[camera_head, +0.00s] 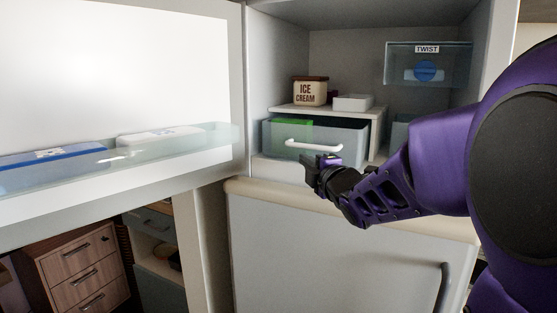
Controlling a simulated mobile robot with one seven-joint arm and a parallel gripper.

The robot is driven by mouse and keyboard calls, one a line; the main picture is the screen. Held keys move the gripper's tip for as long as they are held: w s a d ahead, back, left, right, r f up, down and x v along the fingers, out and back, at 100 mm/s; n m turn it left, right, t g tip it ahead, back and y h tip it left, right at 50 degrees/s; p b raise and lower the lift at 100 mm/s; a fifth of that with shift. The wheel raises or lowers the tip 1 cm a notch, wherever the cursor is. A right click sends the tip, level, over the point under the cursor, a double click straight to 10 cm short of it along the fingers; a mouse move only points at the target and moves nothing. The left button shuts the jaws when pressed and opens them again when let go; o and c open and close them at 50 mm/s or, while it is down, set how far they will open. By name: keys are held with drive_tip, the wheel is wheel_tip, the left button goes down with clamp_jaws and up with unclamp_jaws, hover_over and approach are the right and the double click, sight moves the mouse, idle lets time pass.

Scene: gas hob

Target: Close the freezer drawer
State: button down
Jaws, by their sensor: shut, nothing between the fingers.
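The freezer drawer (350,146) is a translucent grey-blue box with a white bar handle (313,146). It sits low in the open freezer compartment, under a white shelf, and appears to stick out a little past the shelf's front. Something green shows inside it. My purple arm reaches in from the right and hides part of the compartment's lower right.
An ice cream tub (310,92) and a white box (353,103) stand on the shelf (285,108). A clear TWIST bin (440,65) hangs at upper right. The open freezer door (110,80) fills the left. A closed lower door (340,245) lies below.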

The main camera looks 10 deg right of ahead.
drive_tip(key=w+d, duration=0.2)
drive_tip(key=w, duration=0.1)
drive_tip(key=shift+w+d, duration=0.15)
drive_tip(key=shift+w, duration=0.1)
idle(0.4)
